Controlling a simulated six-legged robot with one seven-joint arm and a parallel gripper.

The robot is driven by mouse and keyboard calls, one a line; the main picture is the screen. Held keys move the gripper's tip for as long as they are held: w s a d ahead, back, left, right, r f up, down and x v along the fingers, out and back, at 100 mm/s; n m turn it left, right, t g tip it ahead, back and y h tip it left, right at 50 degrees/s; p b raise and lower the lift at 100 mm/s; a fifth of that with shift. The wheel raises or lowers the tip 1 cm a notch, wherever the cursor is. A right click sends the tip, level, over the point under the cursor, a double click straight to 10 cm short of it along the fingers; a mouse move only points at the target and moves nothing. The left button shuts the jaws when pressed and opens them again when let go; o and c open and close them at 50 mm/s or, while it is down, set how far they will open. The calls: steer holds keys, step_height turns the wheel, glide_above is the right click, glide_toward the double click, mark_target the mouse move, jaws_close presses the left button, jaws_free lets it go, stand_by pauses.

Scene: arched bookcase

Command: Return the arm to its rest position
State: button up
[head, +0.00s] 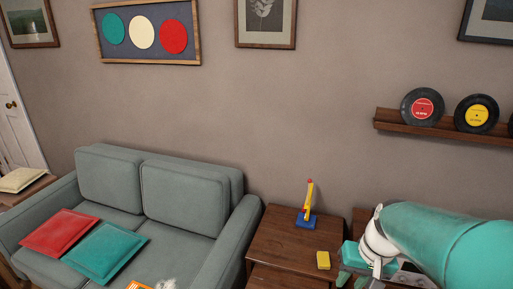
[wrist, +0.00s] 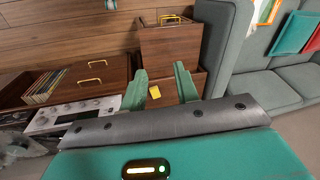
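My gripper (wrist: 160,70) is open in the wrist view, with its two teal fingers apart and nothing held between them. In the head view my gripper (head: 347,268) shows at the lower right, at the end of my teal arm, just right of a yellow block (head: 323,260). The block lies on a wooden side table (head: 277,241). A small yellow thing, likely that block, also shows between and beyond the fingers in the wrist view (wrist: 154,92).
A yellow-and-red object on a blue base (head: 307,208) stands on the side table. A grey sofa (head: 184,196) with red and teal cushions is at left. A record shelf (head: 440,131) is on the wall. The wrist view shows a wooden cabinet (wrist: 110,78) and silver stereo unit (wrist: 70,115).

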steer(key=s+a+r+n+t+h, duration=0.1)
steer(key=s+a+r+t, duration=0.3)
steer(key=s+r, duration=0.5)
steer(key=shift+a+r+n+h, duration=0.3)
steer(key=shift+a+h, duration=0.3)
steer(key=shift+a, duration=0.4)
